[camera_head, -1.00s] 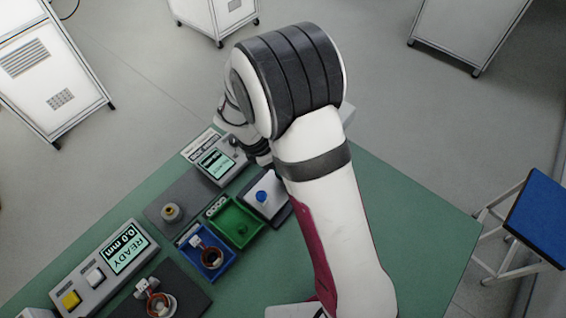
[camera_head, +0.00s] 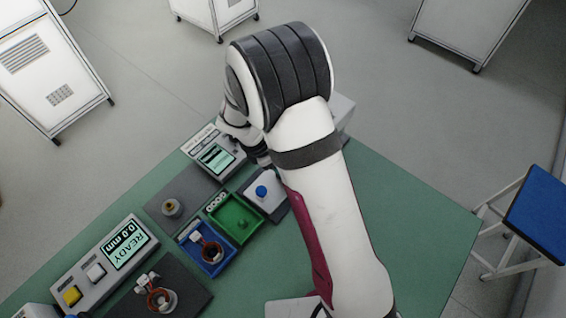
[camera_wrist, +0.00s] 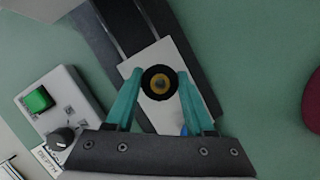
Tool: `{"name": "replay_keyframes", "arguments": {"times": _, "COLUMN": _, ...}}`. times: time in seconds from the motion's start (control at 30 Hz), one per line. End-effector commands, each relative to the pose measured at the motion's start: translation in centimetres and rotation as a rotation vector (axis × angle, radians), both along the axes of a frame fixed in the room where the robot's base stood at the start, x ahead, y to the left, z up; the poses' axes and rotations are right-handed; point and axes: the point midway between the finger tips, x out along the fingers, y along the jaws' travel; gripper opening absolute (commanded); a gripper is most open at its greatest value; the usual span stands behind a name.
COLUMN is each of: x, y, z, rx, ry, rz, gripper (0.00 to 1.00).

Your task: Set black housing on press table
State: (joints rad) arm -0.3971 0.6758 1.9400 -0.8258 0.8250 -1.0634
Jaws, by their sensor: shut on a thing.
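In the wrist view, the black housing (camera_wrist: 160,69) is a round black ring with a gold-coloured centre. It sits between the two teal fingertips of my gripper (camera_wrist: 160,76), which is shut on it. Behind it in that view is a white plate (camera_wrist: 145,58) on a dark base, which looks like the press table. I cannot tell whether the housing touches the plate or is above it. In the head view my arm hides the gripper and the housing. A white block with a blue knob (camera_head: 262,191) shows beside my arm there.
A box with a green button (camera_wrist: 38,100) and black knob stands left in the wrist view. In the head view, a green tray (camera_head: 252,216), a blue tray (camera_head: 182,240) with a copper-wound part, and a READY display box (camera_head: 103,262) lie left of my arm. The table's right side is clear.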

Motion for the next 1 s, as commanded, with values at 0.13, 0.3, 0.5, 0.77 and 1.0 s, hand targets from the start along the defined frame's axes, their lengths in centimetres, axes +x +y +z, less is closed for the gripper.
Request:
{"name": "replay_keyframes", "arguments": {"times": 0.13, "x": 0.0, "y": 0.0, "z": -0.4, "rx": 0.000, "ry": 0.001, "rz": 0.001, "gripper": 0.00}}
{"name": "replay_keyframes", "arguments": {"times": 0.3, "x": 0.0, "y": 0.0, "z": -0.7, "rx": 0.000, "ry": 0.000, "rz": 0.001, "gripper": 0.00}}
{"name": "replay_keyframes", "arguments": {"times": 0.5, "x": 0.0, "y": 0.0, "z": -0.7, "rx": 0.000, "ry": 0.000, "rz": 0.001, "gripper": 0.73}}
{"name": "replay_keyframes", "arguments": {"times": 0.77, "x": 0.0, "y": 0.0, "z": -0.7, "rx": 0.000, "ry": 0.000, "rz": 0.001, "gripper": 0.89}}
{"name": "replay_keyframes", "arguments": {"times": 1.0, "x": 0.0, "y": 0.5, "z": 0.7, "rx": 0.001, "ry": -0.004, "rz": 0.002, "gripper": 0.89}}
